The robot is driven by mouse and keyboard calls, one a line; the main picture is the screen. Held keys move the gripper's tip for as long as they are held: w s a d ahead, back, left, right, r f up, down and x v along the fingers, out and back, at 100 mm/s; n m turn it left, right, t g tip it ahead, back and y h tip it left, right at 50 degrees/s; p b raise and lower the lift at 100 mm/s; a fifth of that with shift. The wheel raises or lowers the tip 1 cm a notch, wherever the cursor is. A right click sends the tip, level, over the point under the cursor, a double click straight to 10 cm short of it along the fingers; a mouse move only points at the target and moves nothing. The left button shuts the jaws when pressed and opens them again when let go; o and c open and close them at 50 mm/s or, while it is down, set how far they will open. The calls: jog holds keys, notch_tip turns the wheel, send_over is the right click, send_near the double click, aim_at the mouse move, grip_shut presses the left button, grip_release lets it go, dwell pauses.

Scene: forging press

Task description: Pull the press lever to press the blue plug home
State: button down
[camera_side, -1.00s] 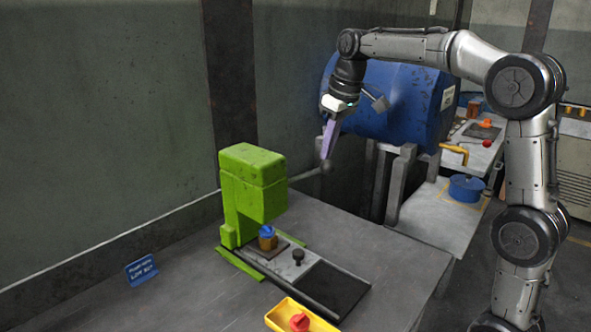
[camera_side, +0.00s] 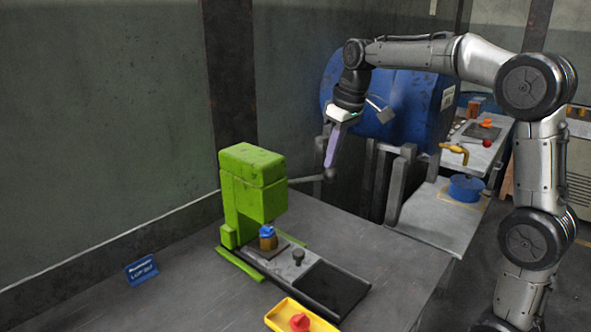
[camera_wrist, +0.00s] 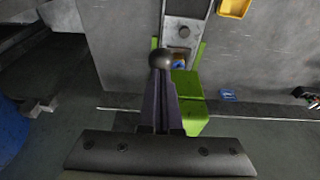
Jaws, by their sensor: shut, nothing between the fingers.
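The green press (camera_side: 252,185) stands on the grey bench, and its green body shows in the wrist view (camera_wrist: 190,95). Its grey lever sticks out to the right, nearly level, ending in a dark ball knob (camera_side: 330,175). The knob also shows in the wrist view (camera_wrist: 160,60), at the tips of my fingers. My gripper (camera_side: 329,164) is shut and empty, pointing down, its tips at the top of the knob; I cannot tell whether they touch. The blue plug (camera_side: 268,231) sits on top of a brown-orange block (camera_side: 268,243), below the press head with a gap above it.
A yellow tray (camera_side: 285,322) with a red part lies at the bench's front. A large blue drum (camera_side: 410,105) is behind my gripper. The right of the bench (camera_side: 385,260) is clear.

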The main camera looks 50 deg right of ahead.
aim_at(336, 172)
jog(key=shift+s+f, duration=0.2)
jog(key=shift+f, duration=0.3)
jog(key=shift+s+f, duration=0.2)
jog(key=shift+f, duration=0.3)
jog(key=shift+s+f, duration=0.25)
jog(key=shift+f, duration=0.7)
